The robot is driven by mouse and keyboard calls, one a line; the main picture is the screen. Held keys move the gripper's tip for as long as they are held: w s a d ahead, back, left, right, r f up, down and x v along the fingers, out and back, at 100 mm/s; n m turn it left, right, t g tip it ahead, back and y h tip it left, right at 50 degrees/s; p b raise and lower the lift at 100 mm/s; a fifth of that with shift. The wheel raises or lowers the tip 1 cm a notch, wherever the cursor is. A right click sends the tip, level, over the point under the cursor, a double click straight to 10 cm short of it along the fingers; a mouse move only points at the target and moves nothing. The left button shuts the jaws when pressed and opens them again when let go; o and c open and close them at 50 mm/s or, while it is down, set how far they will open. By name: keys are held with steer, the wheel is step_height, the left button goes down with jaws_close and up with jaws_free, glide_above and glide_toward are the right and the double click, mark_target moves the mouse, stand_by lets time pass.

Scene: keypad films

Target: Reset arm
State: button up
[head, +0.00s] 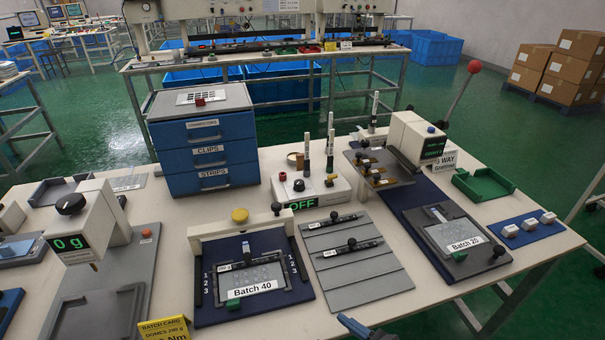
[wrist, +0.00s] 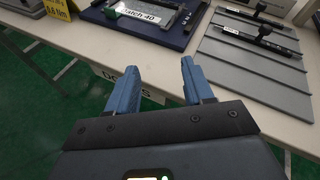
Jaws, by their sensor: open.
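My gripper (wrist: 158,90) is open and empty in the wrist view. In the head view only a blue fingertip of my gripper (head: 352,325) shows at the bottom edge, in front of the table. The rest of my arm is out of that view.
A Batch 40 frame (head: 205,315), a grey ribbed board (head: 355,292) and a Batch 20 frame (head: 425,222) lie along the table. A yellow card (head: 165,330) stands near the front edge. A blue drawer unit (head: 208,150) and a red-knobbed press (head: 415,135) stand behind.

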steer(key=s+d+n+t+h, duration=0.1)
steer(key=s+d+n+h, duration=0.2)
steer(key=s+d+n, duration=0.4)
steer(key=s+d+n+t+h, duration=0.1)
steer(key=s+d+n+h, duration=0.25)
steer(key=s, duration=0.55)
steer(key=s+d+r+n+t+h, duration=0.1)
steer(key=s+d+r+n, duration=0.1)
steer(key=s+r+n, duration=0.4)
steer(key=s+d+r+n+t+h, duration=0.1)
steer(key=s+d+r+n+h, duration=0.1)
steer(key=s+r+n, duration=0.5)
steer(key=shift+s+d+r+n, duration=0.25)
steer(key=shift+r+n, duration=0.2)
steer(key=shift+n, duration=0.4)
